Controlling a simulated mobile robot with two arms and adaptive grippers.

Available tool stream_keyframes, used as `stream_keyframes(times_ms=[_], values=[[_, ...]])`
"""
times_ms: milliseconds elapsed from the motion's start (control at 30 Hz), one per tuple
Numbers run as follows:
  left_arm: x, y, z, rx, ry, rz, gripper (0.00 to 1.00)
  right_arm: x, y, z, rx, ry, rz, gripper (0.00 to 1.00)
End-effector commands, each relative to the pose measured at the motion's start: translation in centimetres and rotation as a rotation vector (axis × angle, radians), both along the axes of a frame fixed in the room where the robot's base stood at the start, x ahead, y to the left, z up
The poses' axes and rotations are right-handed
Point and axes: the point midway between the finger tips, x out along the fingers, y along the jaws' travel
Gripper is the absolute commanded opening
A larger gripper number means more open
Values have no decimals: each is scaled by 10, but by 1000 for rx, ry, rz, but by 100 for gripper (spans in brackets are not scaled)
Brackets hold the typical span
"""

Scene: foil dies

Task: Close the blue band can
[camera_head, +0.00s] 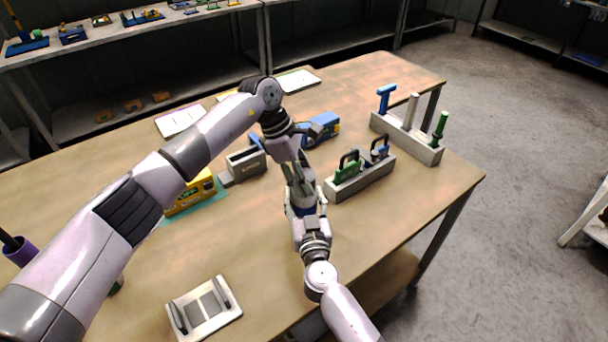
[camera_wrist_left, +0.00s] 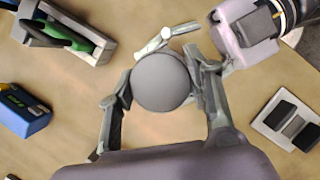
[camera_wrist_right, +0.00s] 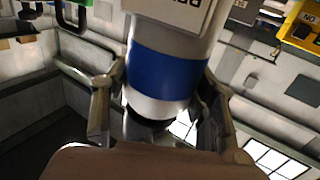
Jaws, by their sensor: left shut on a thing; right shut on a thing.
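The blue band can (camera_wrist_right: 165,75) is white with a wide blue band and a label partly cut off at the top of the right wrist view. My right gripper (camera_wrist_right: 155,105) is shut around its side. In the head view the can (camera_head: 304,209) is mostly hidden between the two grippers. My left gripper (camera_head: 297,182) is above it, pointing down. In the left wrist view, a round grey lid-like disc (camera_wrist_left: 161,82) is between my left gripper's fingers (camera_wrist_left: 160,88), which are shut on it. The disc hides what is below, so I cannot tell whether it touches the can.
A grey block with green and blue padlock-like pieces (camera_head: 362,180) stands close on the right. Behind it is a stand with upright handles (camera_head: 408,139). A grey holder (camera_head: 245,165), yellow box (camera_head: 190,199) and blue box (camera_head: 321,129) are left and behind. A white tray (camera_head: 205,309) lies in front.

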Motion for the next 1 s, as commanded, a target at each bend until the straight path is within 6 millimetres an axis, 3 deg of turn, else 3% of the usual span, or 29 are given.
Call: stream_keyframes(times_ms=[400,433,767,1000], values=[[0,0,-9,0,1,1,33,0,0,-1,0,1,0,3],[0,0,-9,0,0,1,47,0,0,-1,0,1,0,3],[0,0,-9,0,0,1,69,0,0,-1,0,1,0,3],[0,0,-8,0,0,1,69,0,0,-1,0,1,0,3]])
